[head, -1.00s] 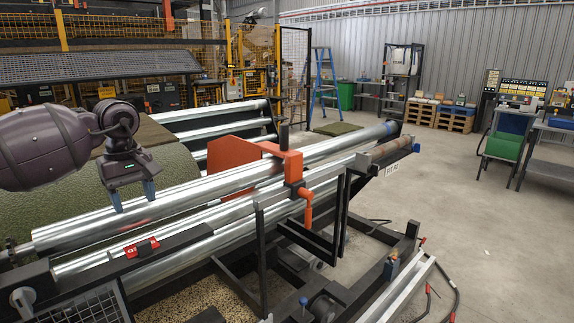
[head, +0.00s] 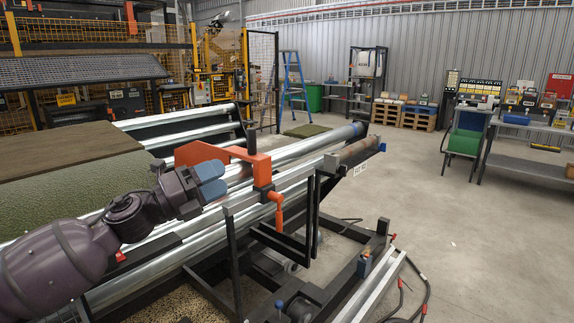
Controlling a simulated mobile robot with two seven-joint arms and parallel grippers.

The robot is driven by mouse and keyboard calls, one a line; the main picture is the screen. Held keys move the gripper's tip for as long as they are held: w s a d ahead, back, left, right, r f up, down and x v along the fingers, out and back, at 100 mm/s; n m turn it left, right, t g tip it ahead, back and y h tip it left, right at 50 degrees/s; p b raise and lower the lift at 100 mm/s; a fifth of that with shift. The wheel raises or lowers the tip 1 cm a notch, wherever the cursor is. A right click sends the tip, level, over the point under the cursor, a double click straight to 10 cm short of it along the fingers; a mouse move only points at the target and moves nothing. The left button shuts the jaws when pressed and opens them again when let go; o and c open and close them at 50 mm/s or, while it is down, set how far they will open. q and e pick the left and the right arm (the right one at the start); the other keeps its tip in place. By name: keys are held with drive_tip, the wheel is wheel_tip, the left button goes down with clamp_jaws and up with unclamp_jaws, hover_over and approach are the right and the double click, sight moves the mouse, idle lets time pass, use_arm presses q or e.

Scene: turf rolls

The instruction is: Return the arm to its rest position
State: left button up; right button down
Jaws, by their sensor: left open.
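My left gripper (head: 209,179) is at the end of the dark purple left arm (head: 60,265), which comes in from the lower left. Its blue-grey fingers point up and to the right, in front of the orange bracket (head: 215,152). The gripper is open, with nothing seen between its fingers. It appears over the shiny metal rollers (head: 310,147); I cannot tell the exact gap. My right gripper is not in view.
Green turf (head: 70,190) lies on the machine at left, with a brown board-like surface (head: 60,143) behind. An orange-handled clamp (head: 277,205) and black frame stand right of the gripper. Concrete floor (head: 450,230) is open at right.

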use_arm(q)
drive_tip(key=s+a+f+n+t+y, duration=0.2)
drive_tip(key=s+a+f+n+y, duration=0.15)
drive_tip(key=f+n, duration=0.55)
drive_tip(key=s+a+f+n+t+y, duration=0.2)
drive_tip(key=f+n+y, duration=0.3)
drive_tip(key=f+n, duration=0.35)
drive_tip(key=s+a+f+n+t+y, duration=0.2)
drive_tip(key=f+n+y, duration=0.2)
drive_tip(key=f+n, duration=0.45)
drive_tip(key=s+a+f+n+g+y, duration=0.2)
drive_tip(key=s+a+f+n+g, duration=0.1)
drive_tip(key=s+f, duration=0.7)
drive_tip(key=s+a+f+n+g+y, duration=0.2)
drive_tip(key=s+f+n, duration=0.4)
drive_tip(key=s+f, duration=0.4)
drive_tip(key=s+a+y, duration=0.1)
drive_tip(key=s, duration=0.5)
drive_tip(key=shift+s+g, duration=0.15)
drive_tip(key=shift+g, duration=0.25)
drive_tip(key=shift+f, duration=0.1)
